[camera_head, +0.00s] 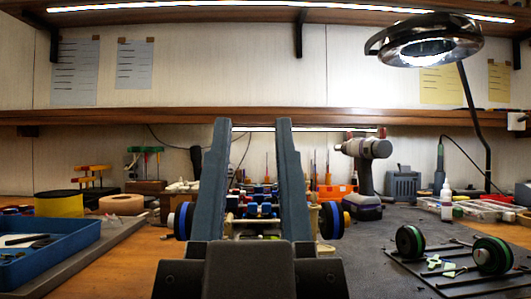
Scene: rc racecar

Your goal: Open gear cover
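My gripper (253,122) fills the lower middle of the view, its two long grey fingers spread apart with nothing between the tips. It is open. Beyond it, the RC racecar (262,209) sits on the work surface, partly hidden behind the fingers. Blue, red and dark parts of the chassis show in the gap between the fingers. I cannot make out the gear cover among these parts. Whether the fingers touch the car cannot be told.
A blue tray (40,252) with tools stands at the left. A cordless drill (366,172) stands behind the car. A lamp (425,40) hangs over the upper right. The right-middle mat is mostly clear.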

